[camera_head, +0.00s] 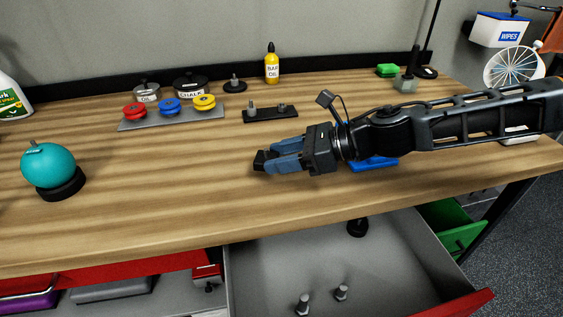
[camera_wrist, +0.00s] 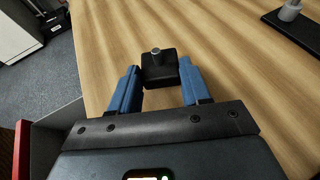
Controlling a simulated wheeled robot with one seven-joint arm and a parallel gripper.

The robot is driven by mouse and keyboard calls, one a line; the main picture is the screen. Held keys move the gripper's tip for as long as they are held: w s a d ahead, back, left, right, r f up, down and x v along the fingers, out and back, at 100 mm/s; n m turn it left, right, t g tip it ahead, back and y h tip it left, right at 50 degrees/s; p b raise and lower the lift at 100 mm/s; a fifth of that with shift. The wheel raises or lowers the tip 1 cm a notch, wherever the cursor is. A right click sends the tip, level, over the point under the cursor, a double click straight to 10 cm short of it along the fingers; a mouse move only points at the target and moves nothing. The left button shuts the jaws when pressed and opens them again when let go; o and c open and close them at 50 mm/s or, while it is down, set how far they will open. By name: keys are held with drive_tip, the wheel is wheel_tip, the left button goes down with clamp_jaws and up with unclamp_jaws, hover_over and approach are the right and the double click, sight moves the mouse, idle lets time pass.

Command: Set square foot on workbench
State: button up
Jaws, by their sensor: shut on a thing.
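My gripper (camera_head: 278,160) is low over the middle of the wooden workbench (camera_head: 150,220), its two blue fingers pointing left. It is shut on the square foot (camera_head: 260,161), a black square block. In the wrist view, the square foot (camera_wrist: 158,72) sits between the fingertips (camera_wrist: 158,82) with its short grey stud facing the camera. The block looks level and very close to the wood. I cannot tell whether its underside touches the bench.
A teal ball (camera_head: 48,166) stands on a black ring at left. An open drawer (camera_head: 385,270) below holds bolts and a round black foot (camera_head: 357,227).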

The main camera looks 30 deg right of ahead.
drive_tip(key=shift+f, duration=1.05)
drive_tip(key=shift+f, duration=0.1)
drive_tip(key=o, duration=1)
drive_tip(key=shift+o, duration=0.2)
drive_tip(key=shift+r, duration=0.2)
drive_tip(key=b+v, duration=0.1)
drive_tip(key=v, duration=1.1)
drive_tip(key=shift+w+d, duration=0.1)
